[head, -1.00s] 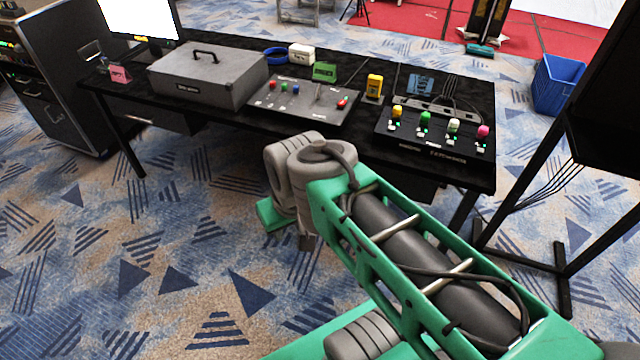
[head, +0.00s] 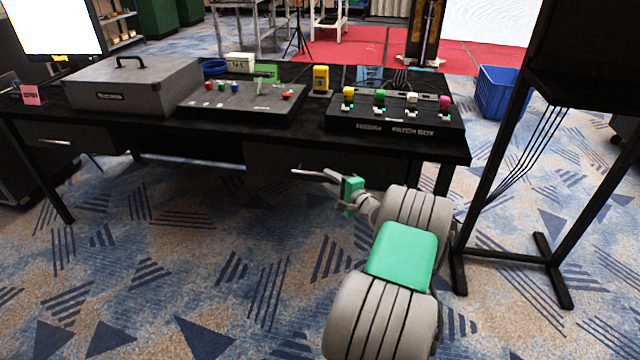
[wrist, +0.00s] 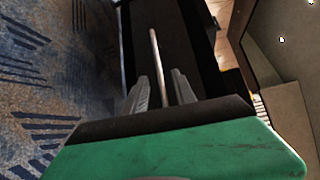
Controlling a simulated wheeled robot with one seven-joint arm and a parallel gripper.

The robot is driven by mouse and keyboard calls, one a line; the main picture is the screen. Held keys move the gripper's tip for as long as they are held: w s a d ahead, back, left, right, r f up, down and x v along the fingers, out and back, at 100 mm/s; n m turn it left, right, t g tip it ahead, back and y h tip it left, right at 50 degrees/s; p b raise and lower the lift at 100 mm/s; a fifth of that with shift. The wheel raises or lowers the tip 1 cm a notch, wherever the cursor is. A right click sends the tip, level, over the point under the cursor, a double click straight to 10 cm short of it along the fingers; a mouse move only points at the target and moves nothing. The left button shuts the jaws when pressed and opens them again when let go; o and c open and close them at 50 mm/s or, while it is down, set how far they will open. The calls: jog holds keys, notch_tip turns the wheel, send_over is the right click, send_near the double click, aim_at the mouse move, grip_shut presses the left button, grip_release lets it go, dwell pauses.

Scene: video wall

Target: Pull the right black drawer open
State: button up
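The right black drawer (head: 280,165) is a dark front under the right half of the black desk, partly in shadow. A thin pale bar handle (head: 305,172) shows there in the head view, just left of my gripper (head: 328,178). In the wrist view the handle (wrist: 154,42) runs lengthwise between the two grey fingers of my gripper (wrist: 158,82), in front of a black panel. The fingers stand apart, with the bar between them. I cannot tell whether either finger touches it. The drawer looks closed, though its edges are hard to see.
The black desk (head: 300,132) carries a grey case (head: 135,85), a control panel (head: 240,103) and a button box (head: 395,118). Another drawer (head: 60,140) is at left. A black stand (head: 485,180) and blue bin (head: 495,92) are at right. Carpet in front is clear.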

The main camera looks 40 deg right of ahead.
aim_at(321, 175)
jog(key=w, duration=0.3)
jog(key=w+b, duration=0.1)
jog(key=w, duration=0.1)
jog(key=shift+w+d+f, duration=0.25)
jog(key=shift+d+f, duration=0.05)
jog(key=shift+f, duration=0.1)
grip_shut()
dwell(0.9)
